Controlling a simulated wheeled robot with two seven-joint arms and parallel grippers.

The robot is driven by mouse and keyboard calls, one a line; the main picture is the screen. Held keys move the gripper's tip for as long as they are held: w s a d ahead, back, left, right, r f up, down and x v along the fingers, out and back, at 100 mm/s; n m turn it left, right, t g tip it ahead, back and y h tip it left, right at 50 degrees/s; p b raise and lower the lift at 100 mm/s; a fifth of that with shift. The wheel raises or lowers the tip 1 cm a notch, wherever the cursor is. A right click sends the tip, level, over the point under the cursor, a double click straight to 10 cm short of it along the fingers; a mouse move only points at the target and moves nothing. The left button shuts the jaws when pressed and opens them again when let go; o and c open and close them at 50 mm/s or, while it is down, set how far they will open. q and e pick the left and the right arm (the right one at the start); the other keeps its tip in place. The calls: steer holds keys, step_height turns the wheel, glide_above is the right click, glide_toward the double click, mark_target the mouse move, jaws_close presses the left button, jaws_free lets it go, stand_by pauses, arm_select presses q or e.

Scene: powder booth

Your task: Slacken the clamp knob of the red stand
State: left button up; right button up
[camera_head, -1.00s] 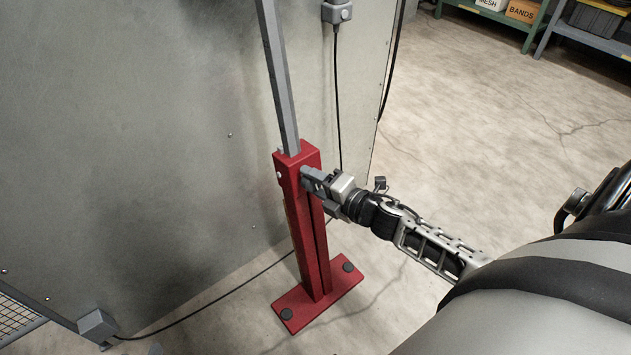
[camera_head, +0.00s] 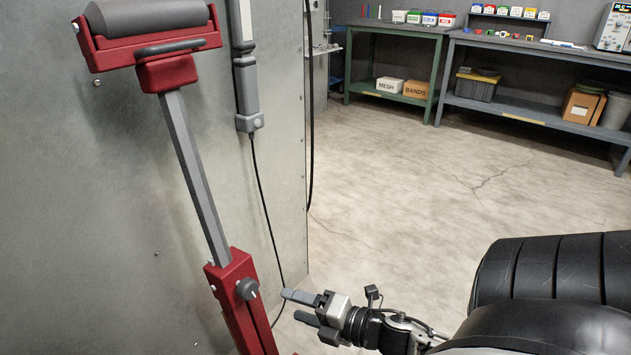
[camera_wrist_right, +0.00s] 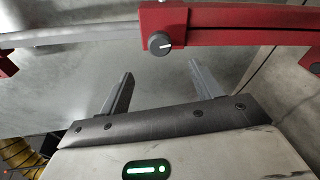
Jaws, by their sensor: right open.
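The red stand (camera_head: 240,300) stands against the grey booth wall, with a grey post rising to a roller head at the top left. Its dark round clamp knob (camera_head: 247,289), with a pale mark line, is on the upper part of the red column. My right gripper (camera_head: 296,306) is open and empty, to the right of the knob and apart from it. In the right wrist view the knob (camera_wrist_right: 159,44) sits beyond and between the two spread fingers (camera_wrist_right: 160,85), touching neither. The stand's foot is out of the head view. My left gripper is not seen.
A grey device (camera_head: 247,90) with a hanging black cable is on the wall right of the post. A green bench (camera_head: 395,31) and a grey bench (camera_head: 540,50) stand at the back. The floor (camera_head: 410,190) between is clear.

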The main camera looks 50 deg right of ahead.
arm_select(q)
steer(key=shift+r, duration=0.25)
arm_select(e)
steer(key=shift+v, duration=1.75)
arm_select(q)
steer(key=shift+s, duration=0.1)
arm_select(e)
steer(key=shift+r, duration=0.1)
arm_select(q)
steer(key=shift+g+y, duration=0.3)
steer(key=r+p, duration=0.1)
steer(key=p, duration=0.2)
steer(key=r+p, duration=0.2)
steer(key=p, duration=0.2)
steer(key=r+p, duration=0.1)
steer(key=p, duration=0.2)
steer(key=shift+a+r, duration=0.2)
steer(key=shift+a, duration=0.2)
arm_select(e)
steer(key=s+a+r+m+g, duration=0.1)
steer(key=a+r+m, duration=0.3)
steer(key=a+m, duration=0.6)
steer(key=s+a+r+m+g, duration=0.1)
steer(key=a+r+m+g, duration=0.2)
steer(key=a+m, duration=0.7)
steer(key=shift+s+r+m+g, duration=0.3)
steer(key=shift+r+m, duration=0.1)
steer(key=shift+r, duration=0.1)
steer(key=shift+d, duration=0.1)
